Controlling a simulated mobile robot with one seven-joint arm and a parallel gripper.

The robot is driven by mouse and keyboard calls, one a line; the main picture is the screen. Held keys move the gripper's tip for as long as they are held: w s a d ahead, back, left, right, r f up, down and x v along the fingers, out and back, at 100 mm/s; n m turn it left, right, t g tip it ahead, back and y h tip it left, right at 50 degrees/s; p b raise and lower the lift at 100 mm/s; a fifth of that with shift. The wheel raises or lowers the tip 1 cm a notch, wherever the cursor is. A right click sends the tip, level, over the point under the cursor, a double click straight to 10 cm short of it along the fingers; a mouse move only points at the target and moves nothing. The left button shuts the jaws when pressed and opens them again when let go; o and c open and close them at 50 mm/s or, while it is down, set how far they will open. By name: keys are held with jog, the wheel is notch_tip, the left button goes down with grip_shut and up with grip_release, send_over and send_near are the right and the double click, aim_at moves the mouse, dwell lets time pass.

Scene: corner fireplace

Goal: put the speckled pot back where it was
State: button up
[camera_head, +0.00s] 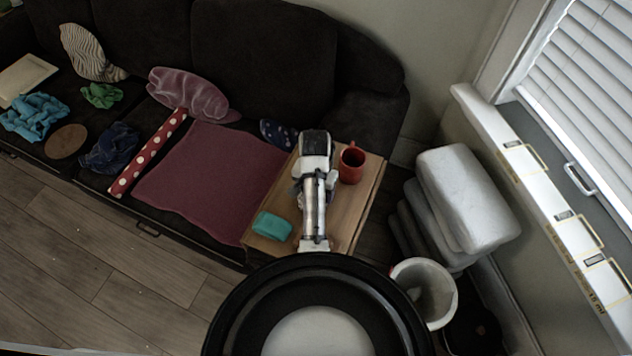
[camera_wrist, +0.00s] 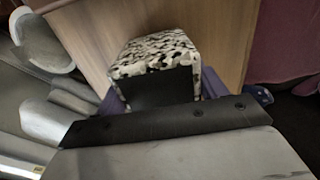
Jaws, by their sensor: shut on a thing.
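The speckled pot (camera_wrist: 152,52) is black and white with a dark face, seen close up in the wrist view. My gripper (camera_wrist: 158,88) is shut on it, with purplish finger parts showing at either side. Behind the pot is the wooden top (camera_wrist: 222,25) of a small table; I cannot tell whether the pot touches it. In the head view my arm reaches over this wooden table (camera_head: 362,222), and my gripper (camera_head: 315,150) is at its far part. The pot is hard to make out there.
A red mug (camera_head: 351,165) stands just right of my gripper on the table. A teal block (camera_head: 272,226) lies at the near left.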

jog(key=shift+s, duration=0.15)
jog(key=o, duration=1.2)
jog(key=shift+f, duration=0.1)
